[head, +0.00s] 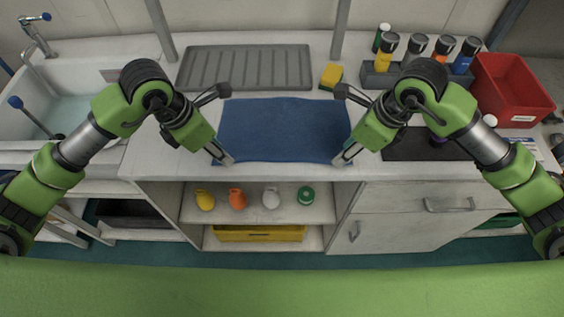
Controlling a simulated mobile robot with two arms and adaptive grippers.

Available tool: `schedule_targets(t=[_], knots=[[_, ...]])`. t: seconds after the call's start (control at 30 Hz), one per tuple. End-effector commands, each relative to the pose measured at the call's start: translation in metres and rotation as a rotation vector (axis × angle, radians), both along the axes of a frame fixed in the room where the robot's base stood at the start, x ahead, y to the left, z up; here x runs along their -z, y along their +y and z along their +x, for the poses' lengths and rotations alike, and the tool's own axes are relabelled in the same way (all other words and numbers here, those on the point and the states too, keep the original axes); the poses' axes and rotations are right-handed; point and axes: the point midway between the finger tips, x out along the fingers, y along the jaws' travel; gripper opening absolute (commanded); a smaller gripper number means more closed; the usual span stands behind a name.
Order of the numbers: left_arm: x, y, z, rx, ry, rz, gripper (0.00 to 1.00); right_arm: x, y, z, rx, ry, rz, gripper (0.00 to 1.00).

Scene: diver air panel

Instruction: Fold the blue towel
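The blue towel (285,128) lies flat and spread out on the white counter, close to its front edge. My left gripper (222,125) is at the towel's left side, with one finger at its front left corner and the other beyond its back left corner. My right gripper (342,125) is at the towel's right side in the same way, with a finger at the front right corner. Both grippers have their fingers spread wide. Whether the front fingers touch the cloth cannot be told.
A grey ribbed drain mat (246,67) and a yellow sponge (330,76) lie behind the towel. A rack of bottles (380,77) and a red bin (510,88) stand at the right. A sink (75,85) is at the left. Shelves with small bottles (238,199) are below.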

Motion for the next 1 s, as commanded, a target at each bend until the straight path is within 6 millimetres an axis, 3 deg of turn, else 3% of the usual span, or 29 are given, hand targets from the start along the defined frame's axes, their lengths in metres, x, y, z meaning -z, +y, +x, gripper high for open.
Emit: schedule_targets(t=[0.77,1.0], knots=[[0.01,0.0,0.0,0.0,0.001,-0.001,0.32,0.012,0.0,0.0,0.001,0.002,0.0,0.32],[0.012,-0.001,0.0,0.0,0.001,-0.001,0.04,0.015,0.001,-0.001,0.0,0.004,0.0,0.03]])
